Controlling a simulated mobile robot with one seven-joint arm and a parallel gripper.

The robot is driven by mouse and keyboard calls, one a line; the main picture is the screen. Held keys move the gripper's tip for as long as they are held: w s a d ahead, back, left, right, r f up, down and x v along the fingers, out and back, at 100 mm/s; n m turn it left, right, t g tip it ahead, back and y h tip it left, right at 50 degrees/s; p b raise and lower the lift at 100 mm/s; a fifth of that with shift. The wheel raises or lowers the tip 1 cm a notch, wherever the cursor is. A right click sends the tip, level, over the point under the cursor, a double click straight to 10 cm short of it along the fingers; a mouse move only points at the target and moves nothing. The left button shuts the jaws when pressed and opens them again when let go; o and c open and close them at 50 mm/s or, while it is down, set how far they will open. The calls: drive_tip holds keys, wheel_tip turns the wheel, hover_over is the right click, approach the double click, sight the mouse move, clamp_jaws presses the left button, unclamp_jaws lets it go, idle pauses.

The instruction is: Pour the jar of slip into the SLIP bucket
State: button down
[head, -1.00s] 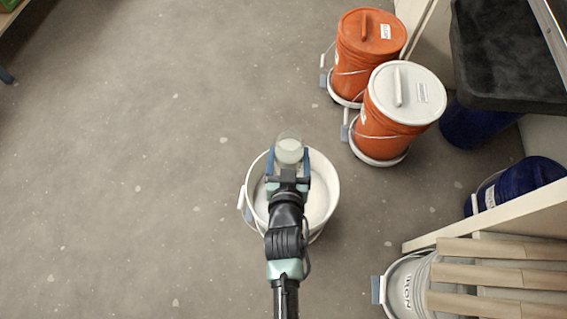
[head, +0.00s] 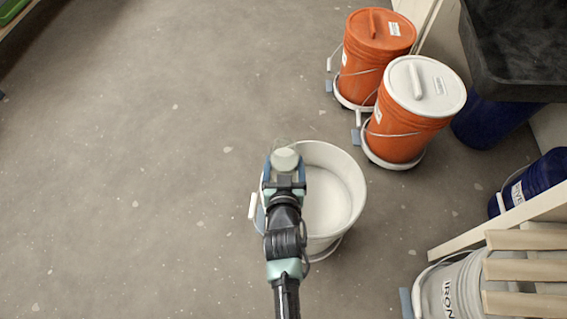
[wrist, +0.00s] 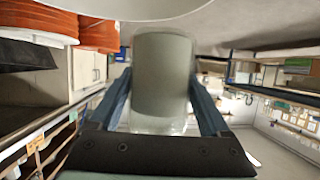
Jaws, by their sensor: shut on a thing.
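My gripper (head: 284,168) is shut on a clear jar (head: 285,157), its two blue fingers on either side of it. The wrist view shows the jar (wrist: 163,75) with grey slip behind its clear wall, held between the fingers. An open white bucket (head: 357,178) with pale contents stands on the floor. In the head view the jar overlaps the bucket's upper left rim; its height above the rim is hard to tell. The wrist view shows a pale rim (wrist: 150,8) at the top edge. No label is readable on this bucket; my arm hides part of its left side.
Two lidded orange buckets, one with an orange lid (head: 385,32) and one with a white lid (head: 410,95), stand at upper right. A grey bucket marked IRON (head: 450,290) is under wooden slats (head: 530,270). A blue bucket (head: 535,180) is at right. The left floor is clear.

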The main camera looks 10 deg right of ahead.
drive_tip(key=shift+f+b, duration=1.25)
drive_tip(key=shift+f, duration=0.3)
drive_tip(key=shift+w+a+r+p, duration=0.1)
drive_tip(key=shift+a+r+p, duration=0.15)
drive_tip(key=shift+r+p, duration=0.35)
drive_tip(key=shift+a+f+m+y, duration=0.1)
drive_tip(key=shift+a+m+y, duration=0.4)
drive_tip(key=shift+m+y, duration=0.15)
drive_tip(key=shift+w+a+f+m+b, duration=0.15)
drive_tip(key=shift+a+m+b, duration=0.25)
drive_tip(key=shift+b, duration=0.5)
drive_tip(key=a+m+y+b, duration=0.1)
drive_tip(key=b, duration=0.2)
drive_tip(key=a+m+t+y+b, duration=0.1)
drive_tip(key=m+b, duration=0.1)
drive_tip(key=b, duration=0.2)
drive_tip(key=a+f+m+t+y+b, duration=0.1)
drive_tip(key=m+b, duration=0.1)
drive_tip(key=b, duration=0.1)
drive_tip(key=shift+w+m+y+b, duration=0.25)
drive_tip(key=shift+b, duration=0.1)
drive_tip(key=shift+r, duration=0.2)
